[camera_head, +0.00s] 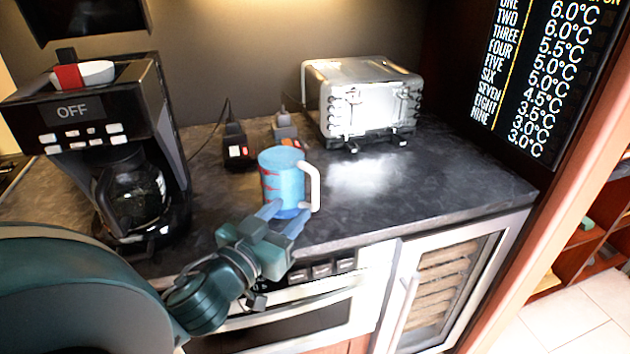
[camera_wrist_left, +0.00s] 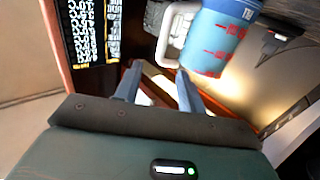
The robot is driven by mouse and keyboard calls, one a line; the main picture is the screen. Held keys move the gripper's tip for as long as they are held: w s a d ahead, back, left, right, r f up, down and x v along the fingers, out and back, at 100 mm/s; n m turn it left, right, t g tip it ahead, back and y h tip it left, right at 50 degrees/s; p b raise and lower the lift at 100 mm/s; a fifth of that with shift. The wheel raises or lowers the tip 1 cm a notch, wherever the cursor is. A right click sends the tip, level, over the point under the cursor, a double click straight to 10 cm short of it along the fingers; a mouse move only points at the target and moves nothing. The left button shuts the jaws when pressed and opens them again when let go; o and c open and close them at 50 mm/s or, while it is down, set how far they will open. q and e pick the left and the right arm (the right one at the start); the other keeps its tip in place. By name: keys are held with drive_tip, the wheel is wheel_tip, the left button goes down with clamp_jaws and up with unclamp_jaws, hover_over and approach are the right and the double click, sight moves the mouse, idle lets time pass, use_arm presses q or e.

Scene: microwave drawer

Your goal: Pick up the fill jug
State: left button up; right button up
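The fill jug (camera_head: 284,176) is a light blue cup with red markings, a darker blue base and a white handle on its right. It is upright near the front edge of the dark counter. In the left wrist view the jug (camera_wrist_left: 222,42) fills the upper right, with its white handle (camera_wrist_left: 168,38) just beyond the fingers. My left gripper (camera_head: 285,212) is open in front of the jug's lower part, near the handle. Its two fingers (camera_wrist_left: 158,82) stand apart with nothing clearly between them; whether one touches the jug cannot be told. My right gripper is not in view.
A coffee maker (camera_head: 112,118) with a glass carafe stands at the left. A silver toaster (camera_head: 366,95) stands behind the jug. Two small dark objects with red parts (camera_head: 237,146) sit near the wall. The counter (camera_head: 430,185) is clear to the right.

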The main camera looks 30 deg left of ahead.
sight(313, 184)
use_arm(q)
drive_tip(key=w, duration=0.4)
drive_tip(key=w+p, duration=0.1)
drive_tip(key=w, duration=0.3)
drive_tip(key=w+a+p, duration=0.1)
drive_tip(key=w, duration=0.3)
drive_tip(key=shift+w, duration=0.2)
clamp_jaws()
idle(1.0)
drive_tip(key=shift+r, duration=0.15)
